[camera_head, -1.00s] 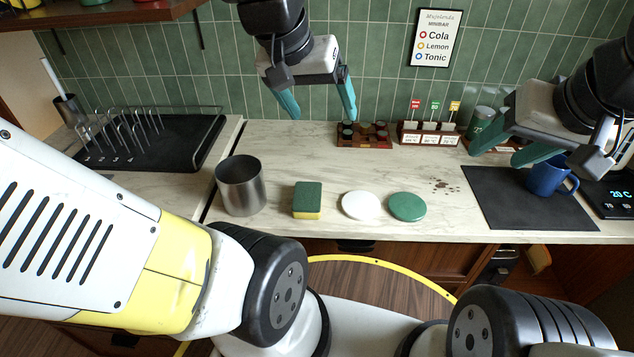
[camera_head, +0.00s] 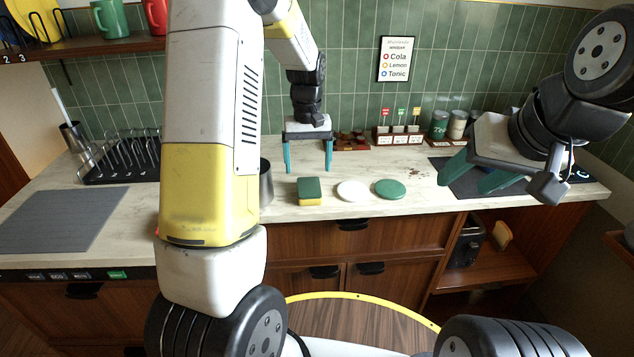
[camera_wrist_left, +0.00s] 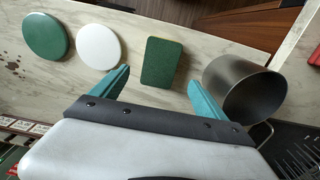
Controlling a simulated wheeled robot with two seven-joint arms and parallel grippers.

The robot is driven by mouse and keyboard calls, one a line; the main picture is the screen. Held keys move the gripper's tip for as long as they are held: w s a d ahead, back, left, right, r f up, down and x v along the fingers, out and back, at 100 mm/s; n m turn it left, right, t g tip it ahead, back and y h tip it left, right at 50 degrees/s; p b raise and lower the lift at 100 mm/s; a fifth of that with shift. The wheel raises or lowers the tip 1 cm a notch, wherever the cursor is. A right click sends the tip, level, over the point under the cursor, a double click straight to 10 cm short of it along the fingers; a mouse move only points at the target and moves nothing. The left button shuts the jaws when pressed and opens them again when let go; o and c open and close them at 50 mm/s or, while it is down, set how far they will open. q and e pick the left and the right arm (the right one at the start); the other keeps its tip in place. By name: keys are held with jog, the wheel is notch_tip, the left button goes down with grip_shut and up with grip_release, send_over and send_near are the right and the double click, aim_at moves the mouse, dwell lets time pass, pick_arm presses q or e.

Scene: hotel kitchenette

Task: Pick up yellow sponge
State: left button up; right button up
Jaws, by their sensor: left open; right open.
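The yellow sponge (camera_head: 309,191) with a green scouring top lies on the light counter, green side up. My left gripper (camera_head: 308,171) is open and empty, fingers pointing down, above and just behind the sponge in the head view. In the left wrist view the sponge (camera_wrist_left: 161,62) lies ahead of the open fingertips (camera_wrist_left: 158,78), between their lines and apart from both. My right gripper (camera_head: 468,178) is open and empty, over the dark mat at the right.
A metal cylinder (camera_wrist_left: 244,88) stands close beside one left finger, partly hidden in the head view (camera_head: 266,184). A white disc (camera_head: 353,191) and a green disc (camera_head: 390,190) lie right of the sponge. A dark wire rack (camera_head: 122,155) stands at the left.

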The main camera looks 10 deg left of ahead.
aim_at(309, 186)
pick_arm(q)
jog(key=f, duration=0.7)
jog(key=shift+s+d, duration=0.1)
jog(key=shift+s, duration=0.15)
jog(key=shift+r, duration=0.1)
jog(key=c, duration=1.4)
jog(key=shift+r, duration=0.6)
jog(key=shift+s+d+r, duration=0.2)
jog(key=shift+r, duration=0.45)
jog(key=shift+s+d+r, duration=0.15)
jog(key=shift+s+r, duration=0.05)
jog(key=shift+r, duration=0.4)
jog(key=s+d, duration=0.2)
jog(key=s, duration=0.2)
jog(key=s+d+r, duration=0.1)
jog(key=s+d, duration=0.2)
jog(key=s, duration=0.1)
jog(key=s+d, duration=0.2)
jog(key=s, duration=0.3)
jog(key=shift+d+r, duration=0.15)
jog(key=shift+d, duration=0.1)
